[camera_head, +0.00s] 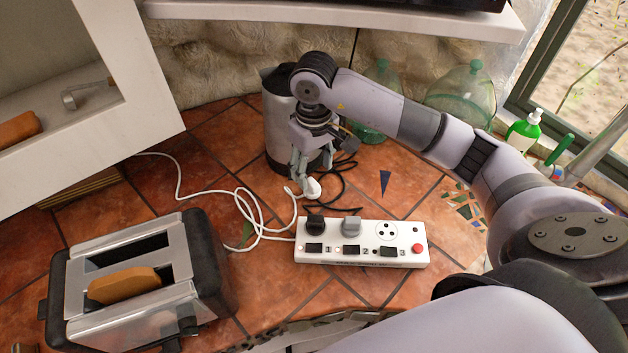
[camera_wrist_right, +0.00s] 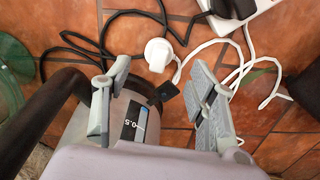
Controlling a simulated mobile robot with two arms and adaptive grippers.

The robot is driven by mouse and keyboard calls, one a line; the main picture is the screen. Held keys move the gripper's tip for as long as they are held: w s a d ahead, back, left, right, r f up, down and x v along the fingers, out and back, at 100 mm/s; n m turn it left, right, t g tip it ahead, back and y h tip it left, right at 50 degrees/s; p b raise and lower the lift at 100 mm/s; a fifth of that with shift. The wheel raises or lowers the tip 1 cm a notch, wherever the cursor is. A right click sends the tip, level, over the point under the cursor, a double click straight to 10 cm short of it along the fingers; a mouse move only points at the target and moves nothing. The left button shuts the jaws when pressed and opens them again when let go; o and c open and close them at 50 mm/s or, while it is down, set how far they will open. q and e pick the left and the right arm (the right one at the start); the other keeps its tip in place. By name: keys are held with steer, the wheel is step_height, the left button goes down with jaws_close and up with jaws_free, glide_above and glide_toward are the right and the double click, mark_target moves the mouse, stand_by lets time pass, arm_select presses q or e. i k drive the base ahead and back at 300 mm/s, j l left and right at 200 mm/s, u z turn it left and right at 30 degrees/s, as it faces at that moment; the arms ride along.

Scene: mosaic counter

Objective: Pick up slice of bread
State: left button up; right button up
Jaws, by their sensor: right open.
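A brown slice of bread (camera_head: 125,284) stands in the front slot of the silver and black toaster (camera_head: 180,305) at the lower left of the head view. Only its upper part shows above the slot. My right gripper (camera_head: 318,172) points down in front of the kettle, well to the right of and beyond the toaster. In the right wrist view my right gripper (camera_wrist_right: 158,70) is open, with nothing between its fingers. A white plug (camera_wrist_right: 157,53) lies just past the fingertips and also shows in the head view (camera_head: 313,188). My left gripper is not in view.
A white power strip (camera_head: 362,243) with two plugs in it lies right of the toaster. Loose white and black cables (camera_head: 178,185) cross the tiles. A kettle (camera_head: 277,105) stands behind my gripper. Another brown piece (camera_head: 18,129) sits inside a white-framed opening at upper left.

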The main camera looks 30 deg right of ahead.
mark_target(118, 287)
steer(key=k+j, duration=0.5)
steer(key=k, duration=0.15)
steer(key=k+j, duration=0.5)
steer(key=k, duration=0.2)
